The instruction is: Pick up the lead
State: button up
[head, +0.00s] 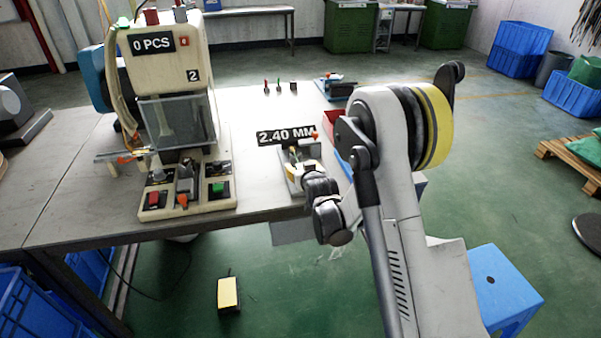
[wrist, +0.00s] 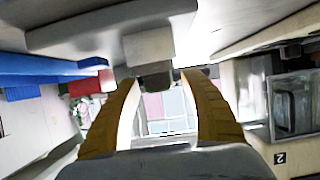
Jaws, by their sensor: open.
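My gripper (wrist: 163,82) is open in the wrist view, its two yellow fingers spread apart. A grey block with a dark end (wrist: 155,75) shows between and beyond the fingertips; I cannot tell whether anything touches it. In the head view my arm reaches over the table's right front part, and its wrist partly hides the small measuring fixture (head: 291,182) under the "2.40 MM" sign (head: 286,135). I cannot make out the lead for certain in either view. A small orange-ended piece (head: 125,158) sticks out at the left of the moulding machine.
The moulding machine (head: 170,115), reading "0 PCS", stands left on the table (head: 75,195). Small upright items (head: 280,87) and a blue device (head: 335,86) stand toward the back. A blue stool (head: 497,285) and a yellow-topped pedal (head: 228,293) are on the floor.

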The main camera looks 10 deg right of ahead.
grip_shut()
